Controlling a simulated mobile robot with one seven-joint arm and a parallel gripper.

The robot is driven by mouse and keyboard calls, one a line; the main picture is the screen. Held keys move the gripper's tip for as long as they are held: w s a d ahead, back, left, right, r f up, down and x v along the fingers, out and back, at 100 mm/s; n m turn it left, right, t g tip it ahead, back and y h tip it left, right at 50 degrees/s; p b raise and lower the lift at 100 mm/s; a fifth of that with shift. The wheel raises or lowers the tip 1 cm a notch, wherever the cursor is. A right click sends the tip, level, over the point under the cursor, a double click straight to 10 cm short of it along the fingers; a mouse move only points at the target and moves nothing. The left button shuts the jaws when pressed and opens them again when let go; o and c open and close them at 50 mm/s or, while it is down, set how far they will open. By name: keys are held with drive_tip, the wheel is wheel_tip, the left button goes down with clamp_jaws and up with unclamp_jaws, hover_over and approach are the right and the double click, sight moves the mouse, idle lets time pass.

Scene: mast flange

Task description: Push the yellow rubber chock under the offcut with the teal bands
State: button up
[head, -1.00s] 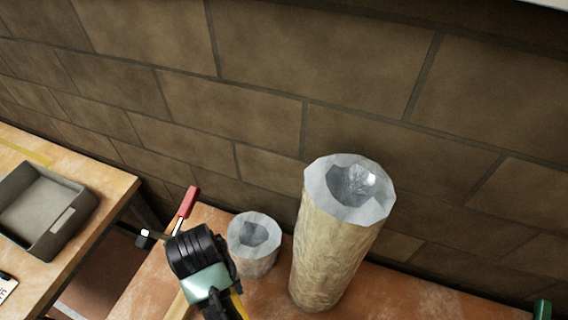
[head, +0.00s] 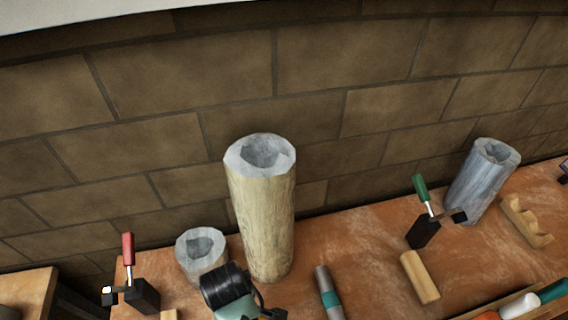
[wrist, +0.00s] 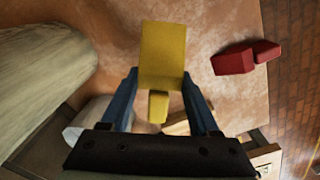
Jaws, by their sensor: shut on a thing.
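My gripper (wrist: 162,82) is shut on the yellow rubber chock (wrist: 162,50), which sits between its two blue fingers in the wrist view. A smaller yellow part (wrist: 158,107) shows nearer the palm. In the head view only the dark and pale-green end of my arm shows at the bottom; the fingers and chock are out of sight there. A grey round offcut with a teal band (head: 330,297) lies on the orange-brown bench at the bottom centre, right of my arm. Its lower end is cut off by the picture edge. The chock's distance from it cannot be told.
A tall pale log-like column (head: 262,220) and a short hollow stub (head: 201,255) stand behind my arm. A red-handled clamp (head: 143,292) is left, a green-handled clamp (head: 424,230) right. A wooden block (head: 420,277), grey hollow cylinder (head: 478,185) and notched wood piece (head: 525,222) are further right.

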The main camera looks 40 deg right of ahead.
drive_tip(key=s+d+f+n+p, duration=0.2)
drive_tip(key=s+d+n+p, duration=0.2)
drive_tip(key=s+d, duration=0.5)
drive_tip(key=n, duration=0.2)
drive_tip(key=shift+d+n, duration=0.2)
drive_tip(key=shift+n, duration=0.2)
drive_tip(key=shift+r+p, duration=0.15)
drive_tip(key=shift+p, duration=0.3)
drive_tip(key=shift+f+b, duration=2.8)
drive_tip(key=shift+f, duration=1.15)
drive_tip(key=shift+s+d, duration=0.45)
drive_tip(key=shift+d, duration=0.4)
drive_tip(key=o, duration=1.5)
drive_tip(key=shift+o, duration=0.2)
